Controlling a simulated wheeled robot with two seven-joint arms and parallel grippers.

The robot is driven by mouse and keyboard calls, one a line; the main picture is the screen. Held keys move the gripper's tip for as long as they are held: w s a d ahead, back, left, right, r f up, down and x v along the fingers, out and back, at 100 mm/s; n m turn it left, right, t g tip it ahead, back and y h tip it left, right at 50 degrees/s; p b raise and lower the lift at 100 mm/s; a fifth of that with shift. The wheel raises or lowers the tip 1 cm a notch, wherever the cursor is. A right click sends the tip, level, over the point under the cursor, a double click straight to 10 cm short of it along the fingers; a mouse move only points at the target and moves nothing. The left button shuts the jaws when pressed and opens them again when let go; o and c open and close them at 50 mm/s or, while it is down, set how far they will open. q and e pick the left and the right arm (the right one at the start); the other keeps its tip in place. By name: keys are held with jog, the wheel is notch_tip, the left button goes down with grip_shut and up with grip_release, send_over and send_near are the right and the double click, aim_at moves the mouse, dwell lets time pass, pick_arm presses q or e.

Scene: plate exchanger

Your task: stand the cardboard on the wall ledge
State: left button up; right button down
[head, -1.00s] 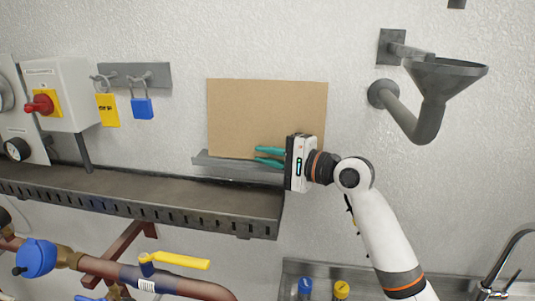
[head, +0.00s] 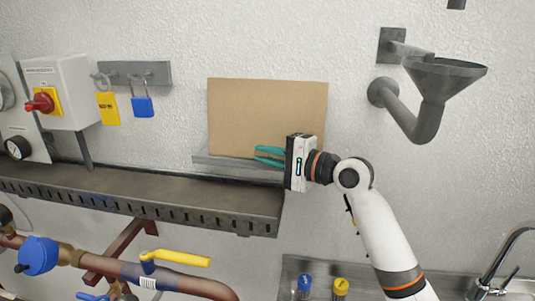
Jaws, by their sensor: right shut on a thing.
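The cardboard (head: 262,112) is a flat brown sheet standing upright against the white wall, its lower edge at the grey wall ledge (head: 230,169). My right gripper (head: 262,156) reaches in from the right, its green fingers at the cardboard's lower part, just above the ledge. The fingers are shut on the cardboard. The gripper body hides the cardboard's lower right corner and the right end of the ledge. My left gripper is not in view.
A dark cable tray (head: 150,199) runs below the ledge. A grey funnel drain (head: 440,80) sticks out at the right. A yellow-handled valve (head: 180,258) and a sink (head: 320,268) lie below. The wall above the cardboard is clear.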

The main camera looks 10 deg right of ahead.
jog(key=shift+f, duration=0.15)
jog(key=c, duration=1.3)
grip_release()
jog(key=shift+a+f, duration=0.1)
jog(key=shift+f, duration=0.05)
jog(key=shift+c, duration=0.2)
jog(key=shift+f, duration=0.2)
jog(key=shift+s+d+b, duration=0.3)
jog(key=shift+b, duration=0.05)
jog(key=r+b+v, duration=0.1)
jog(key=b+v, duration=0.2)
jog(key=v, duration=0.8)
jog(key=shift+b, duration=0.35)
jog(key=shift+d+r, duration=0.2)
jog(key=shift+d, duration=0.1)
jog(key=shift+a, duration=0.1)
